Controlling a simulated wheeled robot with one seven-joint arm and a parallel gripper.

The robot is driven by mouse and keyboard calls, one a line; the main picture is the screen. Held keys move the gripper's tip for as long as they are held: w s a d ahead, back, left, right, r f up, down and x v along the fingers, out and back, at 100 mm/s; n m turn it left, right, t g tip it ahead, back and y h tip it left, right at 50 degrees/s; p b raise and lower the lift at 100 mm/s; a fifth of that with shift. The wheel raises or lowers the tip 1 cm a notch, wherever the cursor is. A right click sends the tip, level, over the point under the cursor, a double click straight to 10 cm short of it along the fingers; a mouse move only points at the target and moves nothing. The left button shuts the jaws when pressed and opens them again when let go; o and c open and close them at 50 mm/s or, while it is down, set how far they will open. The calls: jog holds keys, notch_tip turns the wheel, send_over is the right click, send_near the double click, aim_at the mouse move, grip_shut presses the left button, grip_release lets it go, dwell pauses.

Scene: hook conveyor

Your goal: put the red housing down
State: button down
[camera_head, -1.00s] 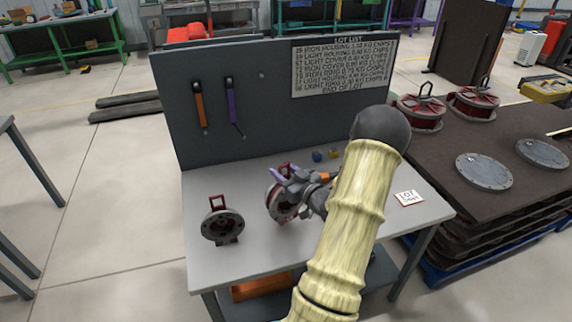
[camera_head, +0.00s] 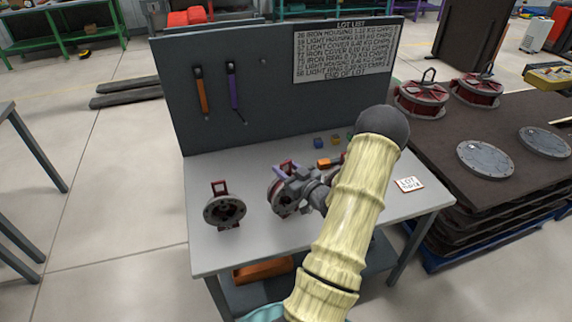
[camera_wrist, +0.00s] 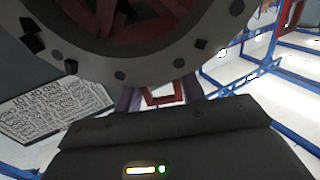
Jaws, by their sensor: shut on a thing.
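The held red housing (camera_head: 282,197) has a round grey flange and a red bracket, and is over or on the middle of the bench. My gripper (camera_head: 288,174) is shut on its bracket, with purple fingers. In the wrist view, the grey flange of the red housing (camera_wrist: 150,66) fills the top, and its red bracket (camera_wrist: 163,91) is between the fingers. The flange looks upright. I cannot tell whether its lower edge touches the bench. A second, similar housing (camera_head: 225,211) stands on the bench to the left, apart from it.
The grey bench (camera_head: 250,240) has clear room in front of and between the housings. Small coloured blocks (camera_head: 318,142) and a lot card (camera_head: 409,184) lie on it. A tool board (camera_head: 270,100) stands behind. More red housings (camera_head: 421,97) and grey covers (camera_head: 484,164) are on the right-hand stack.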

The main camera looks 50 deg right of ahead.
jog(key=shift+r, duration=0.15)
jog(key=c, duration=0.9)
grip_release()
jog(key=shift+f, duration=0.2)
jog(key=shift+o, duration=0.2)
jog(key=shift+r, duration=0.1)
jog(key=s+a+b, duration=0.1)
jog(key=s+b, duration=0.2)
jog(key=s, duration=0.9)
jog(key=shift+a, duration=0.25)
